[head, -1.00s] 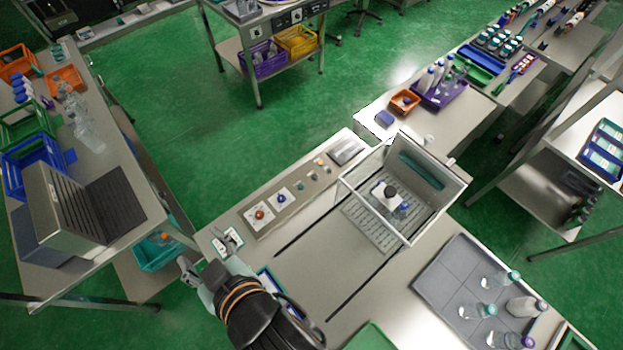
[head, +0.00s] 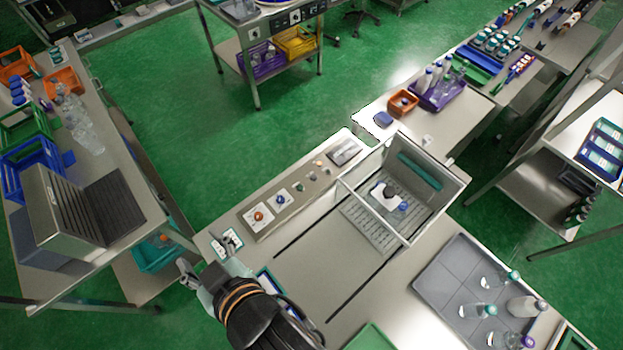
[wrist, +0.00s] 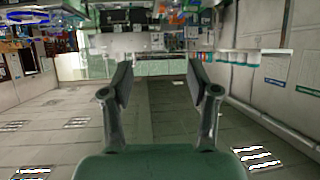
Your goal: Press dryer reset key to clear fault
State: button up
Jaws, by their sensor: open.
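A control panel (head: 290,199) lies on the steel bench in the head view. It carries an orange-red button (head: 258,216), a blue button (head: 281,198) and smaller knobs toward its far end. Their labels are too small to read, so I cannot tell which one is the dryer reset key. My gripper shows in the wrist view (wrist: 161,88) with its two fingers wide apart and nothing between them. In the head view my arm is at the bench's near left, with the gripper end left of the panel and apart from it. The wrist view does not show the panel.
A clear-walled enclosure (head: 402,190) with a white device stands right of the panel. A grey tray (head: 450,277) with several bottles is at the lower right. A grey finned machine (head: 75,205) stands on the left bench.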

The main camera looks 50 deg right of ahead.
dwell(0.4)
grip_shut()
dwell(1.0)
jog(key=shift+f, duration=0.1)
